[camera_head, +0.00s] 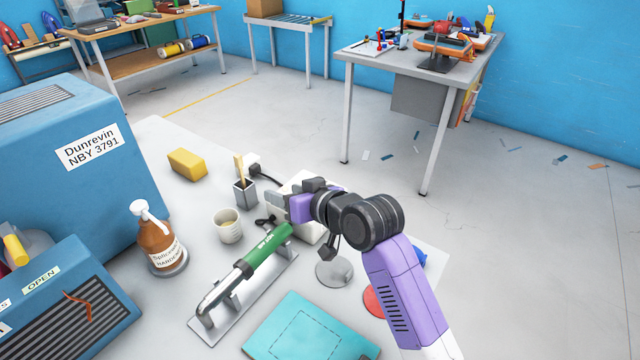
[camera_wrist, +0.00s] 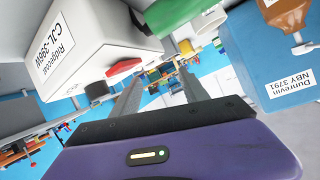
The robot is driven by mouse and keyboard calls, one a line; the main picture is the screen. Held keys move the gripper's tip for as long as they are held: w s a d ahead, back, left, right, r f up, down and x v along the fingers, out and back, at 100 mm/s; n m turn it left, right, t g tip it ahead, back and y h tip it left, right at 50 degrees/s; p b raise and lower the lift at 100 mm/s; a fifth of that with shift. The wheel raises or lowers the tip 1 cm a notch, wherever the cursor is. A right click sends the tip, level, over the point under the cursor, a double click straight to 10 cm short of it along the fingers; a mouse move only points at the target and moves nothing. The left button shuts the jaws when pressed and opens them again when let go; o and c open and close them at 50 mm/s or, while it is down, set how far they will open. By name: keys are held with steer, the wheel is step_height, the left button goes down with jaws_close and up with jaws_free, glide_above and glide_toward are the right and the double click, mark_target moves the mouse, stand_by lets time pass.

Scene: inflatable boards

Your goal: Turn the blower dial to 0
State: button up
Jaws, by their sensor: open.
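A white box labelled Ridgecoil CJL-396W (camera_wrist: 90,35), which looks like the blower's unit, fills the upper left of the wrist view. On its face are a red part (camera_wrist: 123,67) and a dark round knob (camera_wrist: 97,89), likely the dial; its setting cannot be read. In the head view the white box (camera_head: 312,232) is largely hidden behind my wrist. The green-handled blower (camera_head: 267,246) rests on a metal stand in front. My gripper (camera_head: 268,200) is open and empty at the box; in the wrist view its fingers (camera_wrist: 160,77) point past the knob, apparently apart from it.
A pen pot (camera_head: 245,195), a cup (camera_head: 228,228) and a brown pump bottle (camera_head: 157,240) stand left of my gripper. A yellow block (camera_head: 187,164) lies beside the large blue machine (camera_head: 75,160). A teal mat (camera_head: 300,335) lies in front.

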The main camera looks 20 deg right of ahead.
steer(key=w+g, duration=0.1)
steer(key=w+n+g+b, duration=0.1)
steer(key=shift+w+d+r, duration=0.15)
steer(key=shift+w+d, duration=0.15)
steer(key=shift+d, duration=0.1)
steer(key=d+g, duration=0.1)
steer(key=w+d+r+n+g+h+b, duration=0.1)
steer(key=shift+d+g, duration=0.15)
steer(key=shift+g, duration=0.15)
steer(key=s+d+r+g+h+b, duration=0.2)
steer(key=d+r+g+h, duration=0.15)
steer(key=d, duration=0.35)
steer(key=shift+n+y, duration=0.4)
steer(key=shift+y, duration=0.05)
steer(key=shift+x, duration=3.4)
steer(key=shift+w+a+r, duration=0.1)
steer(key=shift+a, duration=0.05)
jaws_close()
